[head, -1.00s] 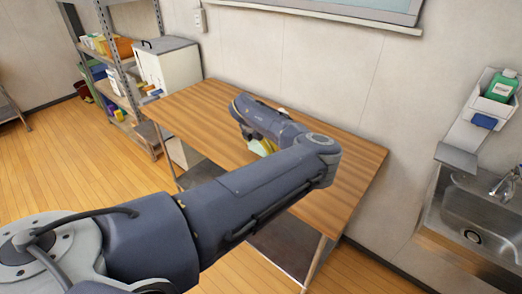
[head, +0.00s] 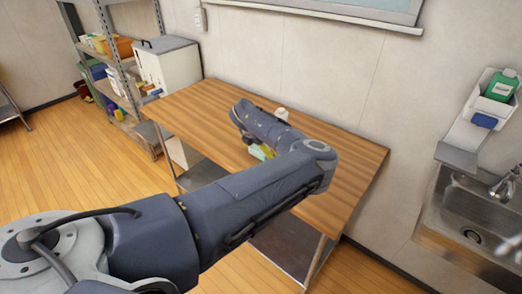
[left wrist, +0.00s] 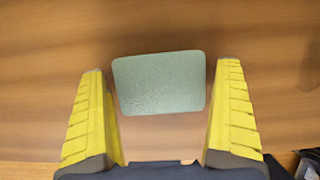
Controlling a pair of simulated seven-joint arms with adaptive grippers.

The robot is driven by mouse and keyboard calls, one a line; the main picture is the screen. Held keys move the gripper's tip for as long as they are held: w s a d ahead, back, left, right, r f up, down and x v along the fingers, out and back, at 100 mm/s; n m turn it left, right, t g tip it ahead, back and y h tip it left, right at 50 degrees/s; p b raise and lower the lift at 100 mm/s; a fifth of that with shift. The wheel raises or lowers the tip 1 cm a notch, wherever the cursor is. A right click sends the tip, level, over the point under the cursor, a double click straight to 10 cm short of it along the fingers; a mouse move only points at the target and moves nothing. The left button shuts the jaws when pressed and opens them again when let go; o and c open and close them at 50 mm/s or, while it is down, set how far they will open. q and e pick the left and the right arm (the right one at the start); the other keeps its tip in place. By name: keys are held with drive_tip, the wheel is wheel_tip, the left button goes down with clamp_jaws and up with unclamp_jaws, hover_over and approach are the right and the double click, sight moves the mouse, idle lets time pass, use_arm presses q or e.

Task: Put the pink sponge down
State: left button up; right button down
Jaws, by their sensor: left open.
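A pale green, flat block like a sponge (left wrist: 160,82) lies on the wooden table in the left wrist view; it looks green, not pink. My left gripper (left wrist: 162,66) is open, with one yellow finger on each side of the block and a visible gap to each. In the head view the left gripper (head: 266,152) is low over the middle of the table, mostly hidden by my arm, and a bit of the block (head: 254,152) shows beside it. No pink sponge is visible. My right gripper cannot be made out.
The wooden table (head: 345,160) is clear to the right of my arm. A small white object (head: 282,114) stands behind the arm. A metal sink (head: 478,215) is at right, and a shelf (head: 120,95) and white box (head: 168,65) are at left. A blurred grey shape shows at the right edge.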

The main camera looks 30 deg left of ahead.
use_arm(q)
drive_tip(key=v, duration=1.2)
drive_tip(key=shift+a+r, duration=0.1)
